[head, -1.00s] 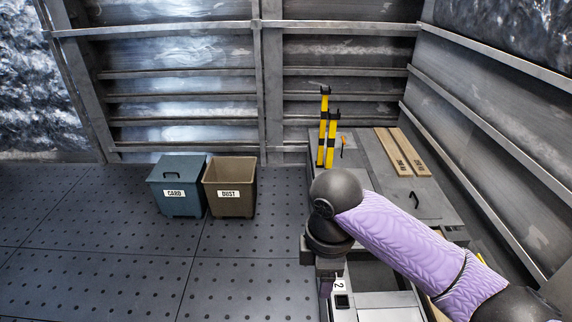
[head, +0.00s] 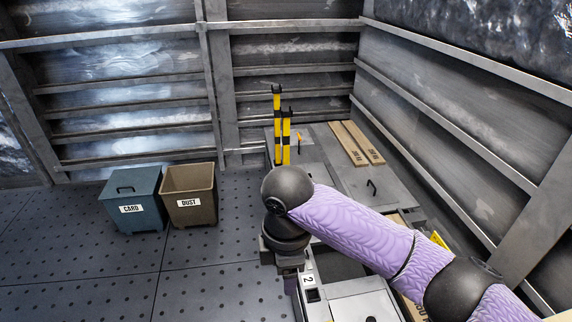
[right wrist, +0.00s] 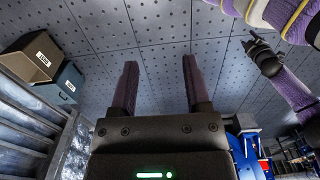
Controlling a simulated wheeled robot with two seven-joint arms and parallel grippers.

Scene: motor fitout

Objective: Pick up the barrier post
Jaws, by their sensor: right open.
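Two yellow and black barrier posts stand upright close together on a grey platform in the head view: a taller-looking one (head: 277,122) at the left and another (head: 286,138) just right of it. My right gripper is mostly hidden below its wrist in the head view, nearer to me than the posts and apart from them. In the right wrist view my right gripper (right wrist: 160,64) is open, with nothing between its fingers and the dotted floor beyond. What looks like my left gripper (right wrist: 264,55) is small and dark in that view; its jaws are unclear.
A blue-grey CARD bin (head: 132,204) and a brown DUST bin (head: 188,201) stand on the floor left of the posts. Two wooden boards (head: 349,143) lie on the platform (head: 358,184) to their right. Ribbed metal walls close off the back and right. The floor at front left is clear.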

